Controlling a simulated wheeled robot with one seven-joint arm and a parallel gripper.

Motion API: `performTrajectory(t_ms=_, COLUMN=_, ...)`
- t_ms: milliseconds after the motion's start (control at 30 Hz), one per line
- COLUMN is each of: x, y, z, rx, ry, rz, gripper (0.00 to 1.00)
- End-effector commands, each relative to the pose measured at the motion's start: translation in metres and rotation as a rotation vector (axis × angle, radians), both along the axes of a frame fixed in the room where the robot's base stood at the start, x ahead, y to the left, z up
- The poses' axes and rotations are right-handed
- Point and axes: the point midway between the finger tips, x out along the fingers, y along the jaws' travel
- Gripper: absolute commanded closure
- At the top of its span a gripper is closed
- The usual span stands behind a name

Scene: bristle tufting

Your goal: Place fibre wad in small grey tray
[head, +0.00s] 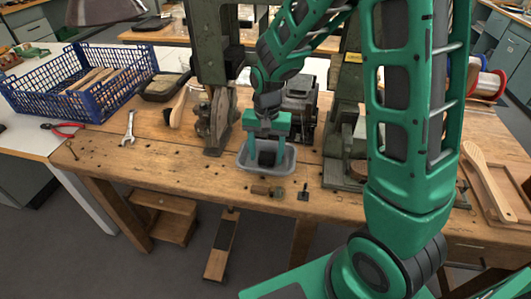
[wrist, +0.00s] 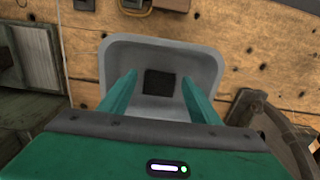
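The small grey tray (head: 244,161) sits on the workbench, and it fills the middle of the wrist view (wrist: 205,62). A dark, square piece (wrist: 159,84), which looks like the fibre wad, lies inside on the tray floor. It also shows dark in the head view (head: 267,158). My gripper (head: 266,153) points down over the tray. In the wrist view my gripper (wrist: 158,80) is open, with one green finger on each side of the dark piece and a clear gap to both. Whether the fingertips touch the tray floor cannot be told.
A brown block (head: 261,189) and a small black piece (head: 303,192) lie on the bench in front of the tray. Green machines (head: 345,150) stand to the right and behind left. A blue crate (head: 75,95), a wrench (head: 129,128) and red pliers (head: 64,129) are at left.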

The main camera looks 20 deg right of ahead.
Motion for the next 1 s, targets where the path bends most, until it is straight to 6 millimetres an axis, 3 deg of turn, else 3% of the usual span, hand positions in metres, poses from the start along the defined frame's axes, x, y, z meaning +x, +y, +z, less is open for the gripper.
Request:
performTrajectory(t_ms=267, x=0.001, y=0.0, z=0.007, rx=0.0, ry=-0.002, rz=0.0, gripper=0.43)
performTrajectory(t_ms=733, x=0.001, y=-0.001, z=0.093, rx=0.001, ry=-0.004, rz=-0.001, gripper=0.43)
performTrajectory(t_ms=1000, x=0.001, y=-0.001, z=0.12, rx=0.0, ry=-0.001, rz=-0.001, gripper=0.43)
